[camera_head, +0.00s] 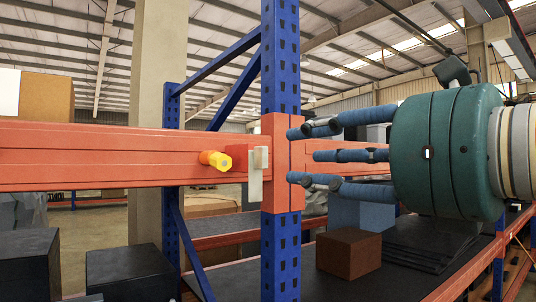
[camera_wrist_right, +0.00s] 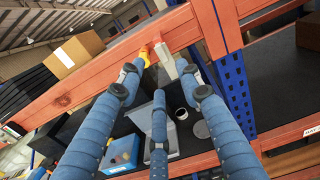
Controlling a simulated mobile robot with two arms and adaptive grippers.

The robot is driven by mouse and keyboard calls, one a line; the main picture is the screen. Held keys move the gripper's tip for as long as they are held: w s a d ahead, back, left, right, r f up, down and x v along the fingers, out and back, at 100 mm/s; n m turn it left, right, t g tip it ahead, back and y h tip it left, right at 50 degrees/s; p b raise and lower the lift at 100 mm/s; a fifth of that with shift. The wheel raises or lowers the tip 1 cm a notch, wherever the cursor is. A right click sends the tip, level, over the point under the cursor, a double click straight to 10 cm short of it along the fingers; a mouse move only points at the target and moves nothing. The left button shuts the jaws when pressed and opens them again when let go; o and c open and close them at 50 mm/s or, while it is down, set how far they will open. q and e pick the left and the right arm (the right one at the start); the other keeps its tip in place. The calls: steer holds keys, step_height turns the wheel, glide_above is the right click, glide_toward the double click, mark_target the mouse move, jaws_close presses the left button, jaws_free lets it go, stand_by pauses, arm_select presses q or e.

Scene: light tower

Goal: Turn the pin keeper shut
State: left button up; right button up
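The pin keeper, a pale upright plate (camera_head: 258,175), sits on the end of the orange beam (camera_head: 120,155), beside the blue post. A yellow pin (camera_head: 215,160) sticks out of the beam just left of it. In the right wrist view the keeper (camera_wrist_right: 167,62) and pin (camera_wrist_right: 145,55) show beyond the fingers. My right gripper (camera_head: 296,156) has three blue fingers spread apart and empty. In the head view they point left, their tips over the orange end plate just right of the keeper, with a gap to it. My left gripper is not in view.
A blue perforated post (camera_head: 281,258) stands beside the keeper. A brown box (camera_head: 348,252) sits on the dark lower shelf. In the right wrist view a blue box (camera_wrist_right: 121,153) lies below the fingers. Open space lies in front of the beam.

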mark_target(263, 158)
steer(key=p+x, duration=0.4)
steer(key=x, duration=0.5)
steer(key=shift+w+a, duration=0.25)
steer(key=shift+w, duration=0.05)
steer(key=shift+f, duration=0.1)
jaws_close()
